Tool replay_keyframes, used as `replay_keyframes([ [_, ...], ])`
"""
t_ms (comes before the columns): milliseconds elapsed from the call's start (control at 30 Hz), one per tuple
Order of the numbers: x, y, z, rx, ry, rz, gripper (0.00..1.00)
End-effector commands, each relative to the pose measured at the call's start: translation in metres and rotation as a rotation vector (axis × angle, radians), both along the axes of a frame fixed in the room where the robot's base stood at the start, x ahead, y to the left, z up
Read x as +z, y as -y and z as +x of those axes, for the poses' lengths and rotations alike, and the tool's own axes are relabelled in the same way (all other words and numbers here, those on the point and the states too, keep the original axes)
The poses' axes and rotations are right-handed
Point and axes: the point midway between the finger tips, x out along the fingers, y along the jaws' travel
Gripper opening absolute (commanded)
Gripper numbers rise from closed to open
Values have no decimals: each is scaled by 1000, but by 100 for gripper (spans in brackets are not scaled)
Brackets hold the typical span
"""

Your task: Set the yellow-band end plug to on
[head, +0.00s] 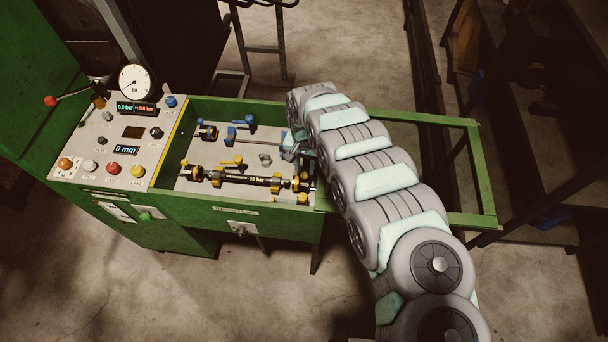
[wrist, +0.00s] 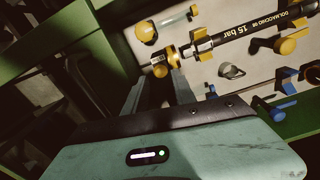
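A black hose marked "15 bar" (head: 250,180) lies along the near side of the bench bed, with yellow-banded fittings at both ends. What looks like the yellow-band end plug (head: 297,184) is at its right end, beside yellow knobs; I cannot tell its setting. In the wrist view this yellow-and-black end fitting (wrist: 166,61) lies just beyond my fingertips. My gripper (head: 291,150) reaches over the bed from the right. In the wrist view my gripper (wrist: 158,77) shows its two fingers apart with a gap between them, nothing visibly held. Its contact with the fitting cannot be told.
A blue-marked assembly (head: 232,136) lies farther back in the bed. A grey wing-shaped part (wrist: 231,71) sits between. The control panel (head: 125,140) with gauge, buttons and displays is at the left. Green frame rails (head: 485,180) border the bed; its right half looks open.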

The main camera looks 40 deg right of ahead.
Motion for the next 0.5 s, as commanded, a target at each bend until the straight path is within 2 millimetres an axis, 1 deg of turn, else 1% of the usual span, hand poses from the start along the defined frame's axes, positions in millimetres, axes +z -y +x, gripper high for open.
replay_keyframes([
  [33,-9,-2,0,-2,1,4,32],
  [200,-30,-3,1,2,2,3,32],
  [400,-51,-3,2,3,4,3,32],
  [500,-56,-1,2,0,4,0,32],
])
